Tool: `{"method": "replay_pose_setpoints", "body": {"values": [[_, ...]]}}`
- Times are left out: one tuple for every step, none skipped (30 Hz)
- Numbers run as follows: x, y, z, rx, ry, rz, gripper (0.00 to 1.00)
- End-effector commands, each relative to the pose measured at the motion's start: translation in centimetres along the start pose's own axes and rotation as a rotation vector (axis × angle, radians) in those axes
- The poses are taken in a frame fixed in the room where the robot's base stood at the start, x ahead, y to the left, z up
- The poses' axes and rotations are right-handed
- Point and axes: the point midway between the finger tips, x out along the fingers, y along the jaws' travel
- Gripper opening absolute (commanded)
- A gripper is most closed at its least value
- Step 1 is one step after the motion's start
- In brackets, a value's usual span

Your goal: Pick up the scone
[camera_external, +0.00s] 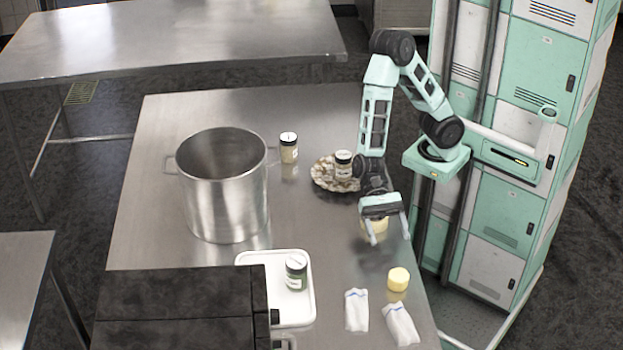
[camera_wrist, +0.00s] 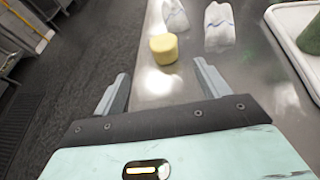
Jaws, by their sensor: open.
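My gripper (camera_external: 390,238) is open above the right part of the metal table, with its fingers pointing down. Its two fingers also show apart in the wrist view (camera_wrist: 160,72), with only bare table between them. A pale tan round piece (camera_external: 376,227), possibly the scone, is partly hidden behind the left finger in the external view; I cannot make it out in the wrist view. A yellow, short cylinder-shaped piece (camera_external: 398,280) stands on the table nearer the external camera. It also shows in the wrist view (camera_wrist: 163,48), beyond the fingertips and apart from them.
Two white folded cloths (camera_external: 356,310) (camera_external: 400,324) lie near the yellow piece. A large steel pot (camera_external: 222,185), a jar (camera_external: 289,148) and a patterned plate (camera_external: 322,178) bearing another jar (camera_external: 343,165) stand farther back.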

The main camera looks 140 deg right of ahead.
Motion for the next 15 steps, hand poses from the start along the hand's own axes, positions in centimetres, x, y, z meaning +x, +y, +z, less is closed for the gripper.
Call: {"method": "replay_pose_setpoints", "body": {"values": [[1.2,0.2,0.0,0.001,-0.001,0.006,0.75],[1.9,0.2,-0.1,0.0,-0.001,0.006,0.75],[2.7,0.2,0.0,0.0,-0.001,0.006,0.75],[3.3,0.2,-0.1,0.0,-0.001,0.006,0.75],[4.0,0.2,-0.1,0.0,-0.001,0.007,0.75],[4.7,0.1,0.0,0.0,-0.001,0.005,0.75],[5.3,0.1,-0.1,0.0,0.0,0.005,0.75],[5.8,0.2,-0.1,-0.001,0.0,0.006,0.75],[6.4,0.1,0.0,-0.001,-0.001,0.004,0.75],[6.8,0.1,0.0,-0.001,0.0,0.004,0.75],[7.1,0.1,0.0,-0.001,0.001,0.005,0.75],[7.5,0.1,0.0,-0.002,0.001,0.003,0.75],[7.6,0.1,0.0,-0.002,0.001,0.002,0.75],[7.8,0.0,0.0,-0.002,0.001,0.002,0.75],[8.0,0.0,-0.1,-0.002,0.001,0.002,0.75]]}}
